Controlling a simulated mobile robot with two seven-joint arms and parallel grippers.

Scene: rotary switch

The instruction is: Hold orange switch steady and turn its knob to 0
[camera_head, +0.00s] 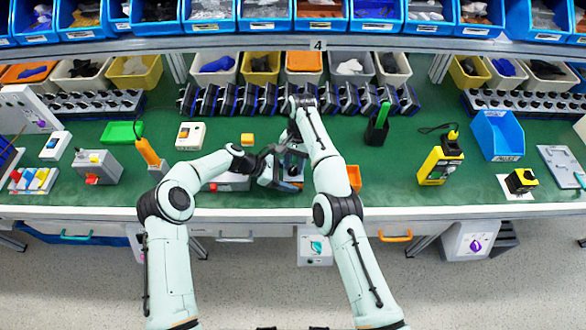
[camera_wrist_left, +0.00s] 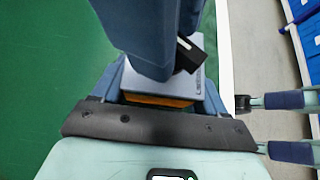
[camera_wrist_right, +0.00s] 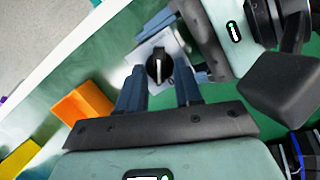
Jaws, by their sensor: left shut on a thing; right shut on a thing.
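The orange switch has an orange body (camera_wrist_left: 160,101) under a grey top plate (camera_wrist_left: 196,88). Its black knob with a white mark (camera_wrist_right: 158,68) shows in the right wrist view. My left gripper (camera_wrist_left: 160,88) is shut on the switch, with one finger on each side of the body. My right gripper (camera_wrist_right: 159,80) is shut on the knob from above, with its fingers on either side. In the head view both grippers meet over the front middle of the green bench, and they hide most of the switch there. I cannot read the dial markings.
A small orange bin (camera_head: 354,177) stands just right of the grippers. A red-and-grey device (camera_head: 232,182) lies to their left. A row of dark blue-and-black units (camera_head: 345,97) runs behind. A yellow tester (camera_head: 441,162) stands farther right. Green bench shows between these things.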

